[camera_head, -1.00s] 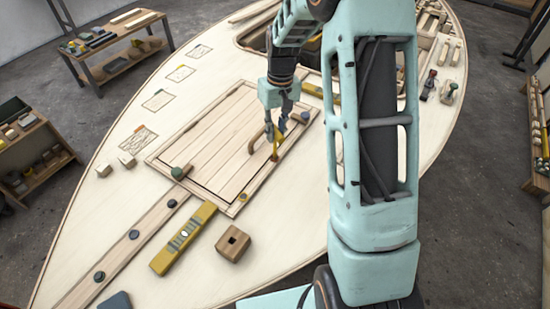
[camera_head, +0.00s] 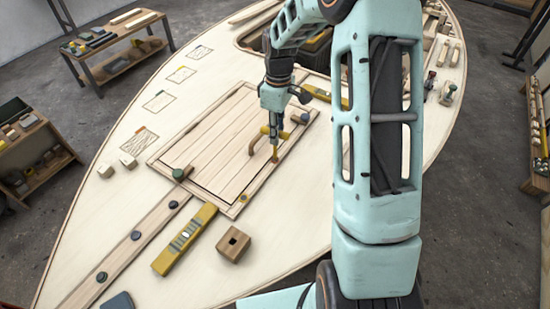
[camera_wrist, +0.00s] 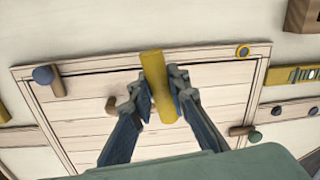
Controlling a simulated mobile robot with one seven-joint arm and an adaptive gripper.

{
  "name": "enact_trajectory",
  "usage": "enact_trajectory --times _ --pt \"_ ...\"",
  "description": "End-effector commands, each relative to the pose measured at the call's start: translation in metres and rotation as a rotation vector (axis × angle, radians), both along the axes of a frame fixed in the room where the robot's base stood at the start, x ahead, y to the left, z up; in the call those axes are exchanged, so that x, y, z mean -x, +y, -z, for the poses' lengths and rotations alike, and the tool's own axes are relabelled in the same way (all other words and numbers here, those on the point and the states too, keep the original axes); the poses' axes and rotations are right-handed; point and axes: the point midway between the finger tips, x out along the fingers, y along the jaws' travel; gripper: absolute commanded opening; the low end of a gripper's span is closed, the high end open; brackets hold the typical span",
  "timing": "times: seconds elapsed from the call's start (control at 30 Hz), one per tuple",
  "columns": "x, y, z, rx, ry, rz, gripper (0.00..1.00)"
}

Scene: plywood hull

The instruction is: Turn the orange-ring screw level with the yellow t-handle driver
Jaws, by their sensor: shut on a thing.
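The yellow t-handle driver (camera_head: 275,153) stands roughly upright over the right border of the wooden hatch. My gripper (camera_head: 274,132) is shut on its handle from above. In the wrist view the yellow handle (camera_wrist: 158,88) lies between my two blue-grey fingertips (camera_wrist: 160,98). The driver's tip is hidden there, and I cannot tell whether it sits in a screw.
The hatch (camera_head: 222,140) has a curved wooden handle (camera_head: 254,143) and turn knobs, one green (camera_head: 180,173). A yellow level (camera_head: 185,240) and a wooden block with a square hole (camera_head: 233,245) lie near its front.

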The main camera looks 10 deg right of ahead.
Motion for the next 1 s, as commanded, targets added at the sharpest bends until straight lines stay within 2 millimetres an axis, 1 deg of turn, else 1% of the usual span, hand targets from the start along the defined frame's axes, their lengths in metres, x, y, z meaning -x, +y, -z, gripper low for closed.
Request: enact_trajectory --times 0.37,0.47,0.6,0.7,0.8,1.0 --pt "-0.0002 0.0004 -0.0004 -0.001 0.001 -0.054 0.0" --pt "-0.0008 -0.0001 -0.0017 -0.001 0.001 -0.158 0.0" --pt "-0.0016 -0.0002 -0.0021 -0.001 0.0 -0.343 0.0" --pt "-0.0021 0.0 -0.0014 -0.002 -0.001 -0.431 0.0" --pt "-0.0025 -0.0005 -0.0006 0.0 -0.001 -0.462 0.0" --pt "-0.0025 -0.0005 -0.0002 0.0 -0.001 -0.462 0.0"
